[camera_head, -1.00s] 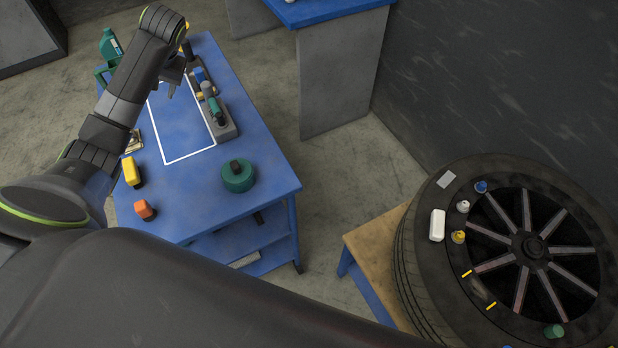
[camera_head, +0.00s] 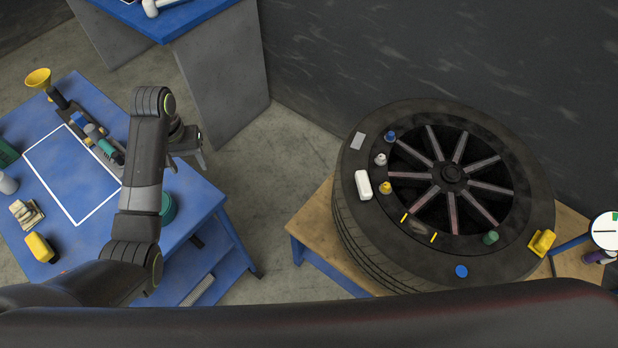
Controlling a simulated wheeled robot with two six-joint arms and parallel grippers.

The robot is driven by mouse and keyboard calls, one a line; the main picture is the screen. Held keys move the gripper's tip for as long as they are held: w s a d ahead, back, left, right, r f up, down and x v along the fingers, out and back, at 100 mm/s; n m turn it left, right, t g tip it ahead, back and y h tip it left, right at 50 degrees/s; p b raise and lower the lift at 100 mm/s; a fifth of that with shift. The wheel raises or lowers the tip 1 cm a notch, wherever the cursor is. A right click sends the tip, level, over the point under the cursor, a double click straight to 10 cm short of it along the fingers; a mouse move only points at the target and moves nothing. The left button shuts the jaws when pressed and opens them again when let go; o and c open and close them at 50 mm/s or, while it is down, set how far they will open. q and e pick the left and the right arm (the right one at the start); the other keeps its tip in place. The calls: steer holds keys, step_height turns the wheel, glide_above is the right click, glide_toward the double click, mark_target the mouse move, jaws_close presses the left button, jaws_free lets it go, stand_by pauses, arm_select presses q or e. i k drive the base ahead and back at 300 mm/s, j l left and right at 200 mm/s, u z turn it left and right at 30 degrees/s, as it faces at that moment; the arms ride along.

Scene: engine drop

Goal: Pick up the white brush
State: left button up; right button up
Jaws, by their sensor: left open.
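A white block-shaped item (camera_head: 363,185), likely the white brush though no bristles show, lies on the left part of the big black tyre's upper face (camera_head: 372,245). My left gripper (camera_head: 188,163) hangs above the right edge of the blue table. Its fingers are apart with nothing seen between them. It is well to the left of the white item. My right gripper is not in view.
The tyre rests on a wooden-topped stand (camera_head: 315,225). Small blue, white and yellow-capped items sit close to the white item. The blue table (camera_head: 195,205) holds tools and a yellow bottle (camera_head: 40,247). A floor gap separates table and stand.

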mark_target(363, 187)
steer(key=l, duration=2.2)
steer(key=i, duration=0.05)
